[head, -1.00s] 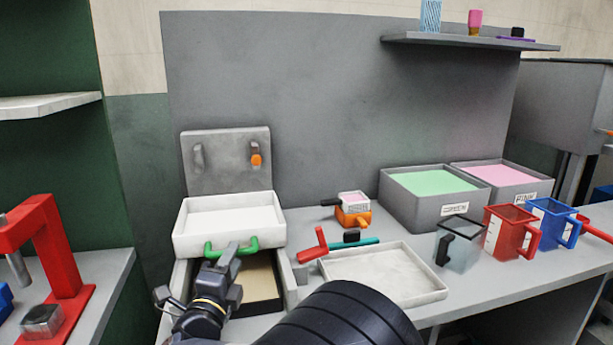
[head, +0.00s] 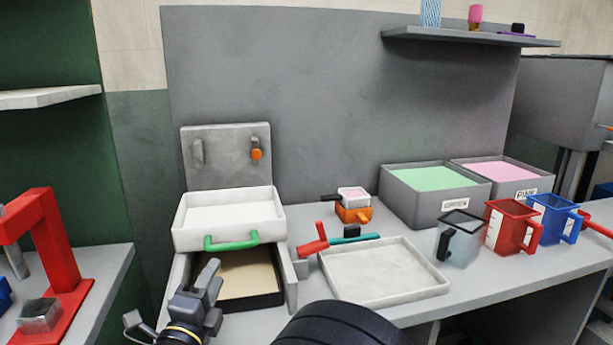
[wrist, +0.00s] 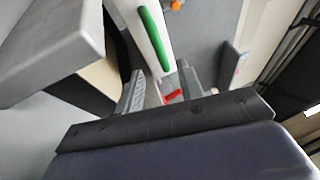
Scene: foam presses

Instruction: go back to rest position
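In the wrist view my gripper (wrist: 160,82) also shows a gap between the fingers. The green handle (wrist: 154,38) lies beyond them, apart from the fingertips. The handle is on the front of the white box (head: 195,236) of the press, which stands above the drawer.
Green (head: 435,184) and pink (head: 497,171) foam bins stand behind several jugs. A red press (head: 60,250) stands at left.

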